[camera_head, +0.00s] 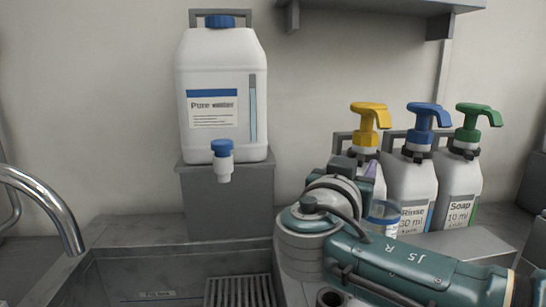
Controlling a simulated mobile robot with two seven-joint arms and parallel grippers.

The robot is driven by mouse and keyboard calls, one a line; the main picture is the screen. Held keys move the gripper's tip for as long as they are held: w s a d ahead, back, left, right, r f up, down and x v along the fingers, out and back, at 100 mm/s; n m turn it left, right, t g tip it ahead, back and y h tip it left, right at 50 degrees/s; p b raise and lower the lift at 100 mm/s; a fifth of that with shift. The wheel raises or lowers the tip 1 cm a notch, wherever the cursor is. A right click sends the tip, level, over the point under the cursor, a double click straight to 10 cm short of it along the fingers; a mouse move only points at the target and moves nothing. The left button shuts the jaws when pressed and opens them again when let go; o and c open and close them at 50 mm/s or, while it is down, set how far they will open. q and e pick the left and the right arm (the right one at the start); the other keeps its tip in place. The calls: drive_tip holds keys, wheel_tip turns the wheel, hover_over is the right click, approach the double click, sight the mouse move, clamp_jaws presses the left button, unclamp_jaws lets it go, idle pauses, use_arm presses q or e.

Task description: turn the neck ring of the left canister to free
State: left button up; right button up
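The left canister is white with a yellow pump head (369,116) and stands at the left end of a row of three. My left gripper is not in view.
A blue-pump Rinse canister (410,185) and a green-pump Soap canister (459,183) stand close on the right. A large white water container (222,100) with a blue-capped tap sits on a grey stand (230,200). A sink (130,270) and chrome faucet (45,200) lie front left.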

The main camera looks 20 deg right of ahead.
sight(363, 156)
drive_tip(key=shift+x, duration=1.4)
drive_tip(key=shift+a, duration=0.1)
clamp_jaws()
